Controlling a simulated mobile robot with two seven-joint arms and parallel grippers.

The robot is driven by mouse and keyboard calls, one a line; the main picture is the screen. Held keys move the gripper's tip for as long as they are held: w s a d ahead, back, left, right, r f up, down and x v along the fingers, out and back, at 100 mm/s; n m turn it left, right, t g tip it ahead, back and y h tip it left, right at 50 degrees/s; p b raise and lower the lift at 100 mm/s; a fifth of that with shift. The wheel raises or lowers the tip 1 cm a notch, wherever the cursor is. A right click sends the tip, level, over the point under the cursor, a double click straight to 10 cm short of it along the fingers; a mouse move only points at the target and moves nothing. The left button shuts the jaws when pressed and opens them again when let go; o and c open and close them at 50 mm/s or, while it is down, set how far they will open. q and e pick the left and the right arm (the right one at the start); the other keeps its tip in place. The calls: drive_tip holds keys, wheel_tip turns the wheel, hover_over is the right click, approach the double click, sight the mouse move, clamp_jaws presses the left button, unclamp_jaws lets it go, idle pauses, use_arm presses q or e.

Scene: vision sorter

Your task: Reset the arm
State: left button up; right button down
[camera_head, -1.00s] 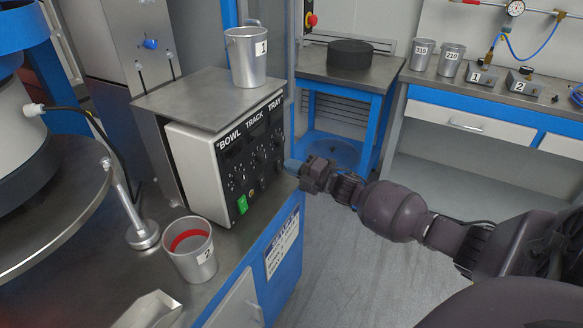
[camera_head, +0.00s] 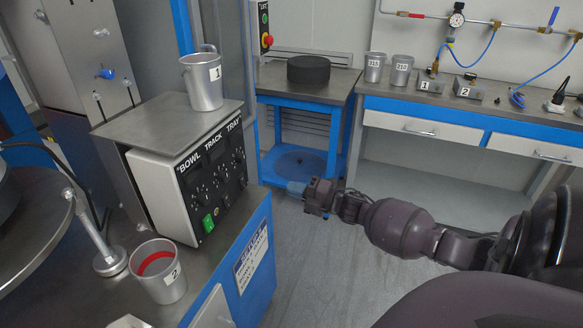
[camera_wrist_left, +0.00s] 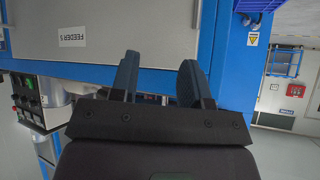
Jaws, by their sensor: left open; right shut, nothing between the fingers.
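My right arm comes in from the right in the head view. Its gripper (camera_head: 296,188) is shut and empty, in the air to the right of the control box (camera_head: 165,200) and apart from it. My left gripper is not in the head view. In the left wrist view my left gripper (camera_wrist_left: 158,75) is open, with nothing between its two fingers. Behind it are a blue frame and a grey panel (camera_wrist_left: 110,45) labelled "FEEDER 5".
Cup 1 (camera_head: 203,88) stands on the control box's top plate. Cup 2 (camera_head: 163,285), with red inside, stands on the bench below. A blue side table (camera_head: 338,88) holds a black disc (camera_head: 310,69). Two more cups stand on the back bench (camera_head: 440,98). The floor (camera_head: 330,265) is clear.

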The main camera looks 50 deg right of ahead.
use_arm(q)
drive_tip(key=shift+a, duration=0.1)
idle(0.4)
use_arm(e)
drive_tip(key=s+a+f+m+g+h+p, duration=0.35)
drive_tip(key=s+a+m+h, duration=0.55)
drive_tip(key=m, duration=0.6)
use_arm(q)
wheel_tip(320, 180, up, 7)
drive_tip(key=p, duration=0.4)
drive_tip(key=shift+t, duration=0.4)
use_arm(e)
drive_tip(key=s+a+m+g, duration=0.1)
drive_tip(key=s+a+m, duration=0.1)
drive_tip(key=s+a, duration=0.2)
drive_tip(key=s+a+f+m+g+y, duration=0.1)
drive_tip(key=s+a+m, duration=0.1)
drive_tip(key=s, duration=0.8)
drive_tip(key=s+a+f+m+g, duration=0.1)
drive_tip(key=s+a+m, duration=0.1)
drive_tip(key=s+a, duration=0.3)
drive_tip(key=shift+s+a+y, duration=0.3)
drive_tip(key=shift+s+a, duration=0.05)
drive_tip(key=shift+s, duration=0.75)
use_arm(q)
drive_tip(key=shift+w+r, duration=0.1)
drive_tip(key=shift+w, duration=0.2)
use_arm(e)
drive_tip(key=shift+f, duration=0.1)
